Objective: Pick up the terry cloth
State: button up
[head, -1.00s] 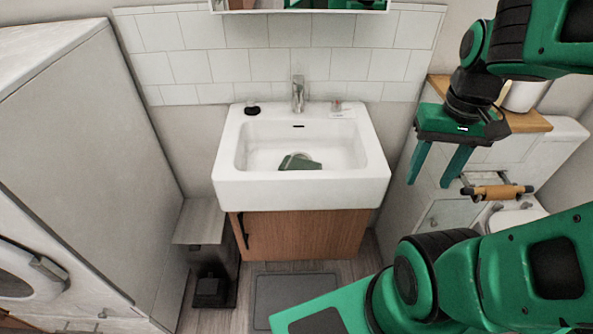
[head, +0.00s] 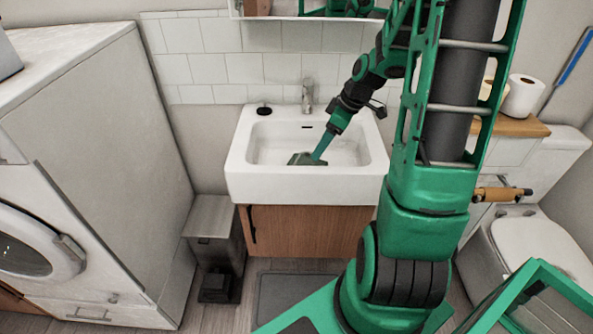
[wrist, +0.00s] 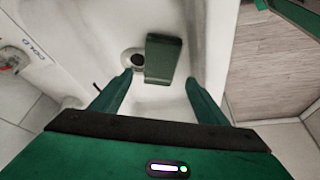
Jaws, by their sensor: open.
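The terry cloth is the dark green piece (head: 301,159) lying in the white sink basin (head: 272,186). In the wrist view the cloth (wrist: 163,58) is a folded rectangular block next to the dark drain hole. My gripper (head: 319,157) reaches down into the basin, close to the cloth. In the wrist view my gripper (wrist: 160,79) is open, with one finger on each side of the cloth's near end. No finger visibly touches the cloth. How far the fingertips are above it cannot be told.
The faucet (head: 307,95) stands at the sink's back edge, with a small dark object (head: 264,109) to its left. A mirror cabinet (head: 280,10) hangs above. A washing machine (head: 30,245) is at the left, a bin (head: 213,246) beside the sink cabinet, and a toilet (head: 525,250) at the right.

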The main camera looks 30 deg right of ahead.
aim_at(309, 163)
jog(key=x, duration=1)
jog(key=shift+w+a+f, duration=0.1)
jog(key=shift+a+f, duration=0.05)
jog(key=shift+f, duration=0.05)
jog(key=shift+w, duration=0.1)
jog(key=c, duration=0.9)
notch_tip(309, 163, up, 10)
